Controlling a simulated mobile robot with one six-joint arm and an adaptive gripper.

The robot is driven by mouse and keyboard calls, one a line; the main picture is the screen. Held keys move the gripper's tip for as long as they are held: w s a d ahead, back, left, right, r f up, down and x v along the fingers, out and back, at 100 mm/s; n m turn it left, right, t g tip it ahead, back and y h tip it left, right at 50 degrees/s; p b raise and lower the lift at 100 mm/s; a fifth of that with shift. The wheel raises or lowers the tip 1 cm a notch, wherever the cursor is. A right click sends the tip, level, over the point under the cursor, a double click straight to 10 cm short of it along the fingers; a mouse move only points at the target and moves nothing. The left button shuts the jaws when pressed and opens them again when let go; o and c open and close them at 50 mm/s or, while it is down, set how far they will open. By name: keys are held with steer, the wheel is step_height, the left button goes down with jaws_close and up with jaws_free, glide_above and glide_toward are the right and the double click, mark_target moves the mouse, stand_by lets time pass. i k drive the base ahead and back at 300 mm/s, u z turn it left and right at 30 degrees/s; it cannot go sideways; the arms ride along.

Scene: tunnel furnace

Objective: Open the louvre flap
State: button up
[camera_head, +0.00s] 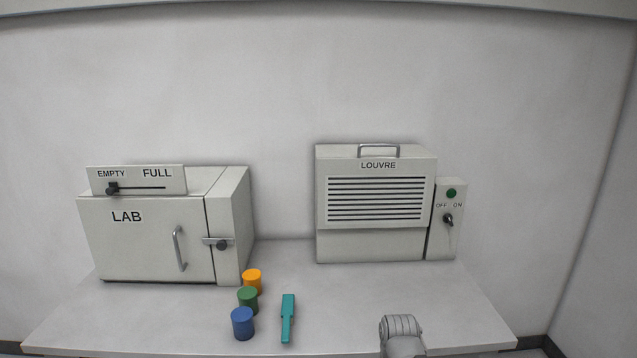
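The louvre unit (330,245) is a pale grey box standing at the back right of the table. Its front flap (376,223) carries the label LOUVRE and a panel of dark horizontal slats, and it looks closed. A grey metal handle (379,147) sits at the top of the unit. A grey rounded part at the bottom edge, in front of the louvre unit, seems to be part of my arm. My gripper's fingers do not show.
A LAB box (150,245) with a door handle and an EMPTY/FULL slider stands at left. A switch box (447,220) adjoins the louvre unit. Table front right is clear.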

mark_target(358, 192)
steer(key=k, duration=0.65)
steer(key=z, duration=0.35)
steer(key=i, duration=1.7)
steer(key=u, duration=0.4)
